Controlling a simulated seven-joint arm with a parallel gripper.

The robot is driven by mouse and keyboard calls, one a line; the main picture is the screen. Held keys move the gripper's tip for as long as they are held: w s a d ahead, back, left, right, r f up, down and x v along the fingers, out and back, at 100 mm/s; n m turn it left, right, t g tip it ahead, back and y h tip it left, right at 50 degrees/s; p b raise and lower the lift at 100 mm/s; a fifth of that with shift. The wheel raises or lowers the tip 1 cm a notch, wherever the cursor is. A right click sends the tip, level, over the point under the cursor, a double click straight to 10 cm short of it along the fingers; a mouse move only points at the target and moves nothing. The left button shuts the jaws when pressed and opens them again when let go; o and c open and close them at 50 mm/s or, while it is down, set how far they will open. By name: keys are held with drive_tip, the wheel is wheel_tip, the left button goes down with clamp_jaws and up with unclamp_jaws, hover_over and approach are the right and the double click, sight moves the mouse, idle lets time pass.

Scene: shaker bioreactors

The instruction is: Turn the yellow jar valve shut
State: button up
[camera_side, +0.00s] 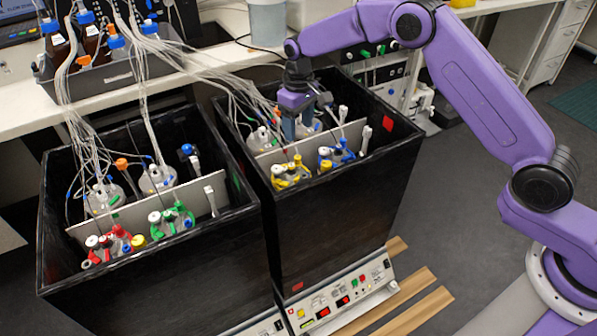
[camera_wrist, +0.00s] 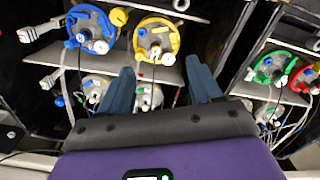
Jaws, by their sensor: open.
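The yellow-lidded jar (camera_side: 290,175) stands at the front left of the right black box. In the wrist view the yellow lid (camera_wrist: 157,40) is upper centre, with pale caps and fittings on it; I cannot tell which one is the valve or how it is turned. My gripper (camera_side: 306,122) points down over the rear part of the same box, behind the yellow jar. Its two blue-grey fingers also show in the wrist view (camera_wrist: 160,66), spread apart with nothing held, short of the yellow lid. Whitish jars show between and beside the fingers.
A blue-lidded jar (camera_side: 336,155) stands beside the yellow one, and a light divider plate (camera_side: 262,160) runs behind them. The left black box (camera_side: 150,285) holds red-lidded (camera_side: 108,245) and green-lidded (camera_side: 172,220) jars. Many thin tubes hang around my gripper.

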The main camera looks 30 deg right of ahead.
sight(298, 177)
wheel_tip(298, 177, down, 17)
drive_tip(key=shift+f, duration=0.1)
idle(0.5)
